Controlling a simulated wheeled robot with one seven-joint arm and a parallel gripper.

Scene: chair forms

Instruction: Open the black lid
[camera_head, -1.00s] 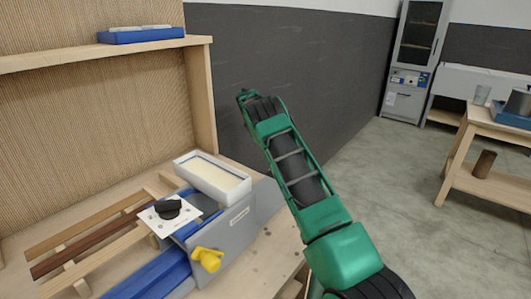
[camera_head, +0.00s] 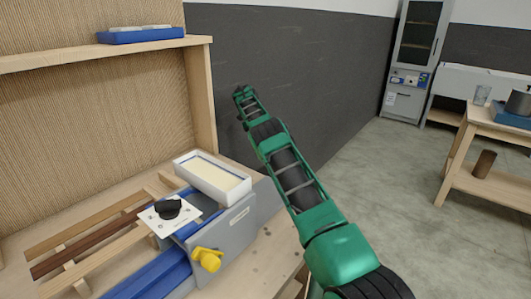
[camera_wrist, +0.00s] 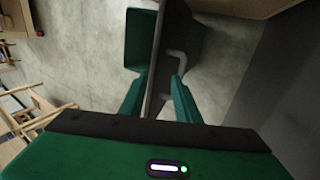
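In the wrist view, a dark, narrow panel (camera_wrist: 167,45) with a pale bent handle (camera_wrist: 176,62) lies ahead of and between my fingers. It may be the black lid, but I cannot tell for sure. My gripper (camera_wrist: 158,98) has its two green fingers spread, one on each side of the panel. I see nothing clamped, and whether a finger touches the handle is unclear. In the head view, my gripper (camera_head: 242,92) is at the far end of the raised green arm, in front of the dark wall. No black lid is clear there.
A wooden bench on the left carries a grey-blue device with a black knob (camera_head: 168,208), a yellow knob (camera_head: 207,259) and a white tray (camera_head: 213,162). A shelf holds a blue tray (camera_head: 140,35). A wooden table (camera_head: 495,126) stands right. Open floor lies between.

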